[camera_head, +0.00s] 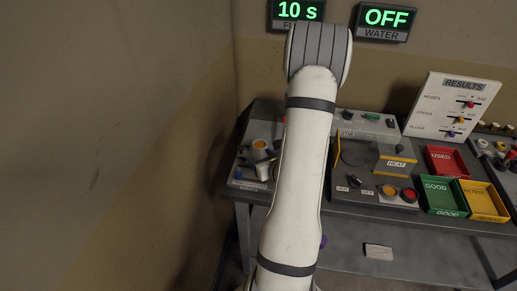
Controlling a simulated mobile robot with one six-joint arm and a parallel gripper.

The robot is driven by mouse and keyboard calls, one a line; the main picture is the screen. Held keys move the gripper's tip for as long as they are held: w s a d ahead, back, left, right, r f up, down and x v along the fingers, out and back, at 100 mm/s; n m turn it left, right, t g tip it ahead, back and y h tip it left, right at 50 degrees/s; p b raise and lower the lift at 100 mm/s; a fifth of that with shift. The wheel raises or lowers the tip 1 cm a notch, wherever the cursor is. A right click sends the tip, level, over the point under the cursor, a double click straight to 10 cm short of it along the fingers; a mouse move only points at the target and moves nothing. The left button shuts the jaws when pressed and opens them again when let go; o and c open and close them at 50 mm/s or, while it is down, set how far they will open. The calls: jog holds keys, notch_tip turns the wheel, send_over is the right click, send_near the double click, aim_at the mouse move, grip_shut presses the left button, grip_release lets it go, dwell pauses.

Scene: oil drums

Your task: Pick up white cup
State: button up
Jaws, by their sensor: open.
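A small round cup-like thing (261,151) with a pale rim and an orange inside stands on the left end of the bench, just left of my arm. I cannot tell for sure that it is the white cup. A small pale grey shape (262,171) shows just in front of it, at the edge of my arm. It is too small to tell whether this is part of my gripper. My white arm rises through the middle of the view and hides part of the bench behind it.
A heater panel (385,190) with knobs and buttons stands right of my arm. Red (447,161), green (441,193) and yellow (483,200) trays lie further right. A results board (452,106) stands behind. A wall (110,140) fills the left side.

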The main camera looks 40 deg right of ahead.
aim_at(263, 153)
jog(key=shift+s+d+f+m+h, duration=0.3)
jog(key=shift+d+f+m+h, duration=0.1)
jog(key=shift+d, duration=0.15)
jog(key=shift+s+d+f+m+h, duration=0.3)
jog(key=shift+d+f, duration=0.05)
jog(key=shift+d, duration=0.2)
jog(key=shift+w+d+f+g, duration=0.15)
jog(key=shift+w+g, duration=0.1)
jog(key=shift+g, duration=0.05)
jog(key=p+x, duration=0.1)
jog(key=x, duration=0.2)
jog(key=p+x, duration=0.2)
jog(key=x, duration=0.1)
jog(key=shift+w+r, duration=0.2)
jog(key=shift+w, duration=0.05)
jog(key=shift+w+f, duration=0.25)
jog(key=shift+w, duration=0.1)
jog(key=c, duration=0.8)
jog(key=shift+r, duration=0.25)
